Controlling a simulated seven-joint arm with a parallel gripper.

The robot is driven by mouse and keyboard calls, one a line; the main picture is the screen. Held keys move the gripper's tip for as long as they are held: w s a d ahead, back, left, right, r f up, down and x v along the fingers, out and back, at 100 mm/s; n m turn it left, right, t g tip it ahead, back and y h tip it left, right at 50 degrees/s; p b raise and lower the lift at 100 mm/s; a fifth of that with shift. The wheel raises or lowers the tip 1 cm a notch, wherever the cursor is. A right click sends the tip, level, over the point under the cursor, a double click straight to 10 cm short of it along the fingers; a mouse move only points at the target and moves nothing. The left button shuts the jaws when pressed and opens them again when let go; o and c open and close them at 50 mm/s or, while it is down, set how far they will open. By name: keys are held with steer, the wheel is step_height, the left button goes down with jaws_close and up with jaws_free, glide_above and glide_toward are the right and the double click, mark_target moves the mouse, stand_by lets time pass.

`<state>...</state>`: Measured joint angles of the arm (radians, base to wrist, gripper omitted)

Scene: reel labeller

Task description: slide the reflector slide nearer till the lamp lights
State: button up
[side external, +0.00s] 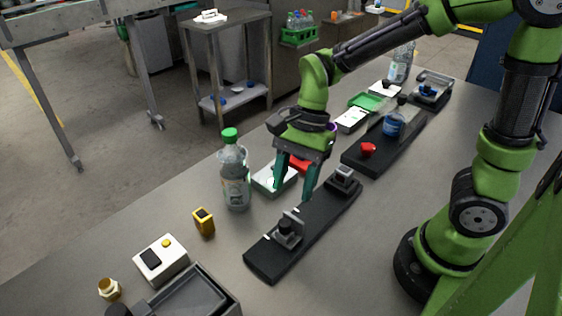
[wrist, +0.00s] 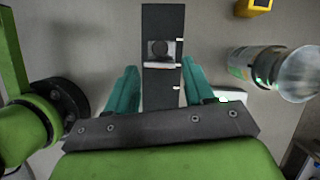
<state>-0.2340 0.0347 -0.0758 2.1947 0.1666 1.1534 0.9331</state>
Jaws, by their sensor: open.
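The reflector slide (side external: 288,232) is a dark block with a round knob and an upright grey plate. It sits on a long black rail (side external: 318,213), toward the rail's near-left end. In the wrist view the slide (wrist: 160,50) is ahead of the fingertips, roughly centred between them. My gripper (side external: 292,192) is open and empty above the rail, between the slide and a small grey-and-black block (side external: 344,177) at the rail's far end. The wrist view shows the teal fingers of my gripper (wrist: 160,84) spread on either side of the rail.
A yellow block (side external: 204,221) and a white box with a yellow button (side external: 161,259) are nearer. A second black rail (side external: 400,145) lies behind. Bare table lies right of the rail.

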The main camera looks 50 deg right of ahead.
steer(key=v, duration=0.9)
steer(key=shift+r, duration=0.1)
steer(key=s+d+r+n+t+h, duration=0.1)
steer(key=s+d+n+t+h, duration=0.1)
steer(key=s+d+n+t, duration=0.3)
steer(key=n+t, duration=0.3)
steer(key=n, duration=0.3)
steer(key=shift+d+r+n+h, duration=0.25)
steer(key=shift+r+n+h, duration=0.05)
steer(key=shift+r+n, duration=0.1)
